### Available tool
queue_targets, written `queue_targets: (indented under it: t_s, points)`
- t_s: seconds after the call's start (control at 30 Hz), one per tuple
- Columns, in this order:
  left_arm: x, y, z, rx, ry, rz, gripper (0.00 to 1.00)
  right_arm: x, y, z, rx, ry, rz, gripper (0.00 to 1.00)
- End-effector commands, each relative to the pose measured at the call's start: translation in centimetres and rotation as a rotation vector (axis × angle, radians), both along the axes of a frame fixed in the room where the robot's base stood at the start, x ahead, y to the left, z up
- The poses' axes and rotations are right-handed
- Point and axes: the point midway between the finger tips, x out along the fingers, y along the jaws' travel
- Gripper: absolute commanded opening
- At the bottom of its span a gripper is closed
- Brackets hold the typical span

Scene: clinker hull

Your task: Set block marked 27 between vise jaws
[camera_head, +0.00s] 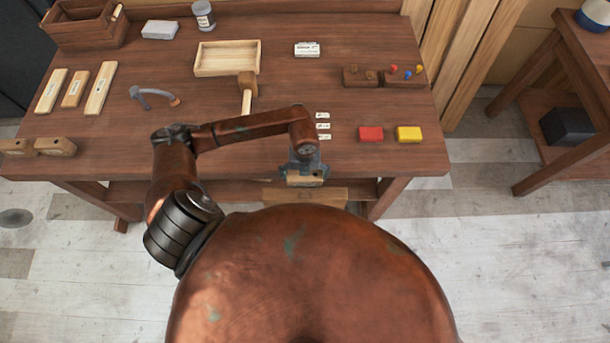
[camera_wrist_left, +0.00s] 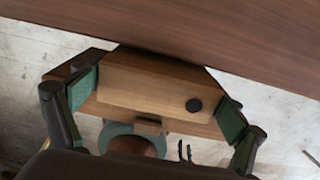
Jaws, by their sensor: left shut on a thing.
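My left gripper (camera_head: 304,172) is at the front edge of the workbench, pointing down. In the left wrist view its two green-padded fingers (camera_wrist_left: 158,105) are shut on a wooden block (camera_wrist_left: 145,82) with a round black spot on its face. No number can be read on it. I cannot tell whether block and bar touch. My right gripper is not in view.
The workbench (camera_head: 240,150) holds a mallet (camera_head: 247,85), a tray (camera_head: 212,72), and red (camera_head: 371,134) and yellow (camera_head: 409,134) blocks. Labelled wooden pieces (camera_head: 100,88) and two dark-spotted blocks (camera_head: 55,146) lie left. A side table (camera_head: 560,60) stands right.

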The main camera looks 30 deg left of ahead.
Motion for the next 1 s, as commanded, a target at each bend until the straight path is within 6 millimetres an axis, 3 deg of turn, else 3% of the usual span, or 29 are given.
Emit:
queue_targets:
  t_s: [0.23,0.27,0.37,0.77,1.0]
  points:
    - [0.0,0.0,-0.4,0.0,-0.001,0.0,0.51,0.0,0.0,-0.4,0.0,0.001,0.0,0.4]
    - [0.0,0.0,-0.3,0.0,0.0,0.0,0.92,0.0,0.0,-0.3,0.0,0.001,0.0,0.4]
    - [0.0,0.0,-0.3,0.0,0.0,0.0,0.99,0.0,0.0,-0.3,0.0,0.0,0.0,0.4]
    - [0.0,0.0,0.3,0.0,-0.001,0.0,1.0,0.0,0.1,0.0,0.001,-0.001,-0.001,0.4]
    - [0.2,0.0,4.2,0.0,-0.006,-0.002,1.0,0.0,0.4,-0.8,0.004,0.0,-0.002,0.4]
